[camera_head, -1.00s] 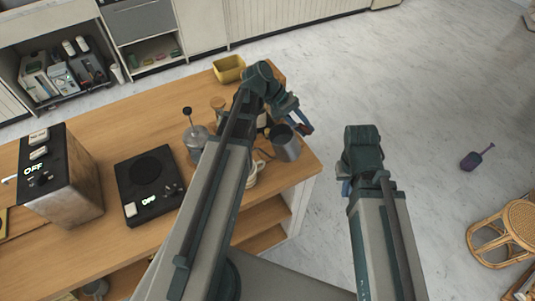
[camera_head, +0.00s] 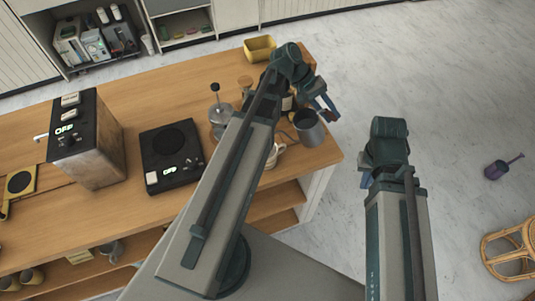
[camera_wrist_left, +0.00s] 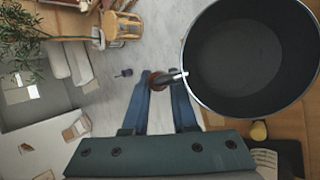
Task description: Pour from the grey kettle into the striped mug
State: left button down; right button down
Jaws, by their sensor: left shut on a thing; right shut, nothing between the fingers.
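The grey kettle (camera_head: 308,130) is at the right end of the wooden counter, its open dark mouth facing up. My left gripper (camera_head: 325,104) is shut on its handle. In the left wrist view the kettle (camera_wrist_left: 250,55) fills the upper right, and the blue fingers of the gripper (camera_wrist_left: 162,85) close on the handle beside it. I cannot tell whether the kettle touches the counter. A white item (camera_head: 273,154) is partly hidden behind my left arm; I cannot tell whether it is the striped mug. My right gripper (camera_head: 367,178) is shut and empty over the floor, right of the counter.
A yellow bin (camera_head: 259,48) stands at the counter's back edge. A glass press (camera_head: 221,122), a black hot plate (camera_head: 171,158) and a boxy machine (camera_head: 87,140) stand to the left. Mugs (camera_head: 32,275) are on the lower shelf. Floor right of the counter is mostly clear.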

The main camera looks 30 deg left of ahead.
pick_arm(q)
jog(key=shift+r, duration=0.2)
jog(key=shift+r, duration=0.25)
jog(key=shift+s+r+t, duration=0.1)
jog(key=shift+r+t, duration=0.05)
jog(key=shift+t, duration=0.15)
dwell(0.3)
jog(key=shift+a+r+h+p, duration=0.1)
jog(key=shift+r+h+p, duration=0.15)
jog(key=shift+h+p, duration=0.05)
jog(key=shift+r, duration=0.15)
dwell(0.3)
jog(key=shift+s+r, duration=0.1)
jog(key=shift+r, duration=0.2)
jog(key=shift+a+r, duration=0.1)
dwell(0.4)
jog(key=shift+s+r+m+t+h, duration=0.1)
jog(key=shift+r+m+t+h, duration=0.2)
jog(key=shift+h, duration=0.1)
jog(key=shift+r, duration=0.1)
